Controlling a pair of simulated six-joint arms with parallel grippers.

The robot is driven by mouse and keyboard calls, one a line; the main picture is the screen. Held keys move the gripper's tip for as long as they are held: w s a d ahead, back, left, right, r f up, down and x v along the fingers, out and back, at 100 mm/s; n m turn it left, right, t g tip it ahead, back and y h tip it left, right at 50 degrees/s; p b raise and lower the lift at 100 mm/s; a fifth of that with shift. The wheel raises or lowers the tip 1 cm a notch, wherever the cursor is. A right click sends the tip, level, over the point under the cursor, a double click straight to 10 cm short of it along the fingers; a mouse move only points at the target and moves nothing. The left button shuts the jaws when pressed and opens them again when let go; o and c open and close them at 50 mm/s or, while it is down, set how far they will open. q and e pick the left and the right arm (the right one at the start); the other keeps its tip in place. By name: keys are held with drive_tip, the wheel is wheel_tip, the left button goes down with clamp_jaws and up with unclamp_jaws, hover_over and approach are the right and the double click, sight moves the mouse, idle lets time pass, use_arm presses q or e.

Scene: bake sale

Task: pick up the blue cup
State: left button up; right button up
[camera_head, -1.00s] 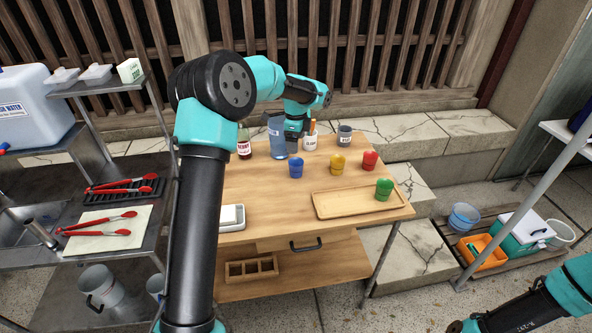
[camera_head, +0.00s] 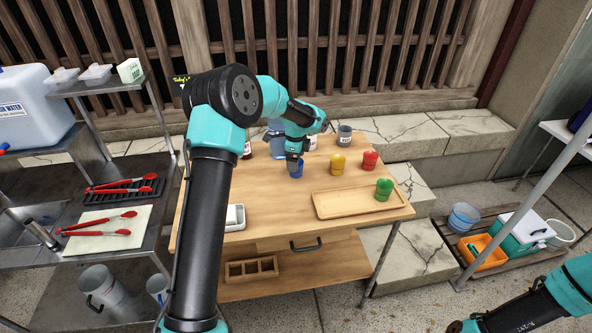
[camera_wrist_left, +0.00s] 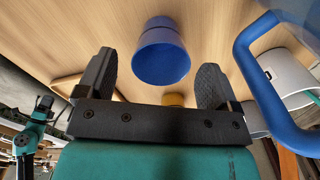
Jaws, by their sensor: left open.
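The blue cup (camera_head: 296,171) stands on the wooden table (camera_head: 265,205), left of the yellow cup (camera_head: 338,163). My left gripper (camera_head: 293,160) is right above and behind it, partly covering it. In the left wrist view the blue cup (camera_wrist_left: 161,52) sits ahead of the open fingers, in line with the gap between them. The left gripper (camera_wrist_left: 155,82) is open and empty, and neither finger appears to touch the cup. My right arm shows at the lower right, away from the table; its jaws cannot be made out.
A blue pitcher (camera_head: 276,146) stands close behind; its handle (camera_wrist_left: 262,85) is near one finger in the wrist view. Red (camera_head: 370,160) and green (camera_head: 384,189) cups are to the right, the green one on a wooden tray (camera_head: 335,205).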

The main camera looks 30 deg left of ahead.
use_arm(q)
drive_tip(key=shift+f, duration=1.95)
drive_tip(key=shift+c, duration=0.4)
drive_tip(key=c, duration=0.9)
